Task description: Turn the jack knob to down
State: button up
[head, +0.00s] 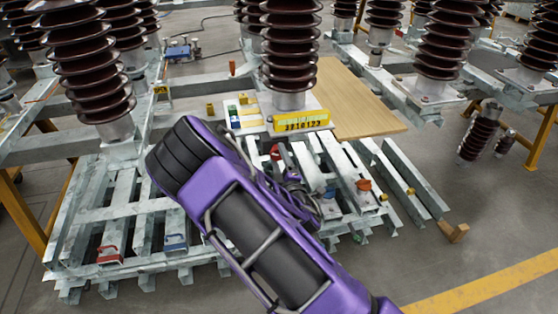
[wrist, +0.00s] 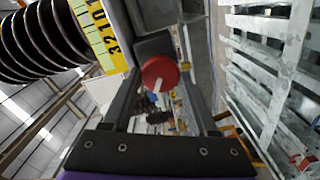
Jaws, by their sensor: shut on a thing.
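The jack knob (wrist: 160,74) is a round red knob with a white pointer stripe, in the upper middle of the wrist view. The stripe runs slightly tilted from the knob's middle toward its lower edge. My gripper (wrist: 161,66) has its two dark fingers on either side of the knob and is shut on it. A dark block shows just above the knob. In the head view my purple arm hides most of the gripper; a small red part (head: 275,153) shows near its end, but I cannot tell whether it is the knob.
A yellow number scale (head: 302,121) is on the insulator base close above the arm's end; it also shows in the wrist view (wrist: 98,35). Brown ribbed insulators (head: 290,45) and grey metal frames (head: 120,215) crowd the area. A wooden board (head: 350,100) lies behind. Open floor is at right.

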jog(key=m, duration=0.5)
jog(key=shift+w+r+m+b, duration=0.1)
jog(key=shift+r+m+b, duration=0.1)
jog(key=shift+m+b, duration=0.15)
jog(key=m, duration=0.6)
jog(key=shift+d, duration=0.1)
jog(key=o, duration=1.4)
jog(key=shift+f, duration=0.1)
